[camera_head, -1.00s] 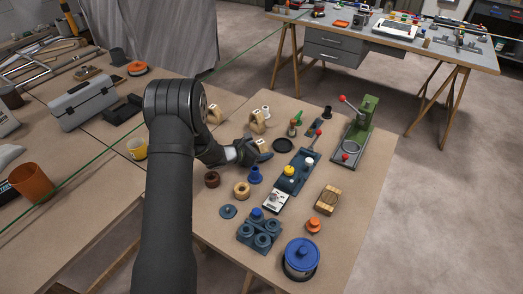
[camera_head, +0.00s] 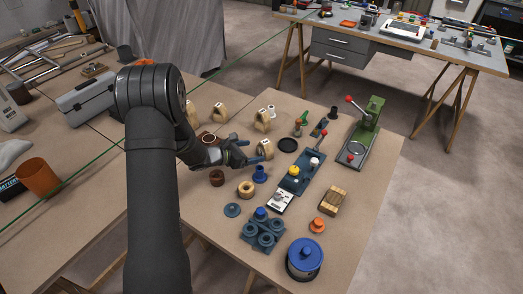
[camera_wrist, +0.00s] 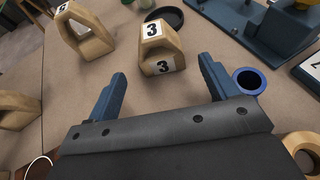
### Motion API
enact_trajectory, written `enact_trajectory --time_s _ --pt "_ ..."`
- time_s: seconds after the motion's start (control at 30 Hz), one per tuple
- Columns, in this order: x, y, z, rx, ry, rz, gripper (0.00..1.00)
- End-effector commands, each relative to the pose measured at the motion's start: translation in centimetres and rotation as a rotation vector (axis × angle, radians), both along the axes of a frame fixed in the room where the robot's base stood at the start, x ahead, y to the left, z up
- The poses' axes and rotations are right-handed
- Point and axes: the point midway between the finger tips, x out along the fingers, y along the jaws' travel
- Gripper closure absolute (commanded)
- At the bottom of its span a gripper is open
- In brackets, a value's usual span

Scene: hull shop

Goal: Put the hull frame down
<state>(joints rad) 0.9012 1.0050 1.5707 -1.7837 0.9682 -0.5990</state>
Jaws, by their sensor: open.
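The hull frame marked 3 (camera_head: 265,149) is a tan wooden piece with white number labels, resting on the workbench. In the wrist view this frame (camera_wrist: 158,48) sits just beyond my fingertips, roughly centred between them and apart from both. My gripper (camera_head: 256,153) is open and empty, low over the bench to the left of the frame. In the wrist view its two blue-grey fingers (camera_wrist: 163,76) are spread wide with bare bench between them.
Other tan frames (camera_head: 263,120) stand behind; one (camera_wrist: 82,32) shows in the wrist view. A blue flanged sleeve (camera_wrist: 247,82) is close by my right finger. A black round dish (camera_head: 288,145) lies behind the frame, a blue fixture (camera_head: 296,176) to its right.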

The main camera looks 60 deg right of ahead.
Motion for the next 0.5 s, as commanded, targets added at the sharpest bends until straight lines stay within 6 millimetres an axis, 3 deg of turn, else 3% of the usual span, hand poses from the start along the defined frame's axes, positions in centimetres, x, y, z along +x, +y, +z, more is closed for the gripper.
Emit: enact_trajectory --time_s 0.2,0.5 --pt "1.2 2.8 1.3 0.0 -0.001 0.0 0.2" --pt "1.4 3.5 1.6 -0.001 0.0 -0.001 0.2"
